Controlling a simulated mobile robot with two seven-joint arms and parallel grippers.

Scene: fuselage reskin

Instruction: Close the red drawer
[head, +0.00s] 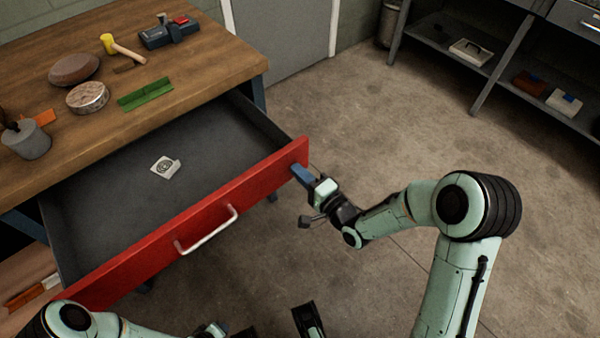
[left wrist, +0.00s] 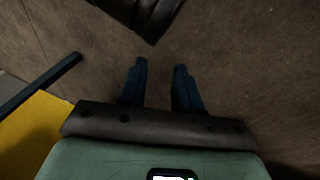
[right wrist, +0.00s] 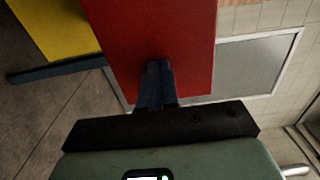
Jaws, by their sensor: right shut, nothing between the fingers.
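The red drawer (head: 200,225) stands pulled out from under the wooden workbench, with its grey inside showing. Its front carries a pale bar handle (head: 208,230). My right gripper (head: 297,170) is shut and empty, with its fingertips at the right end of the red front; they look to be touching or very close. In the right wrist view the shut fingers (right wrist: 158,72) lie over the red front (right wrist: 165,30). My left gripper (left wrist: 160,68) is open and empty above the floor in the left wrist view. In the head view only parts of the left arm show at the bottom edge.
A small printed tag (head: 166,166) lies in the drawer. A shelf (head: 465,50) stands at the back right. The floor (head: 340,110) between is clear.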

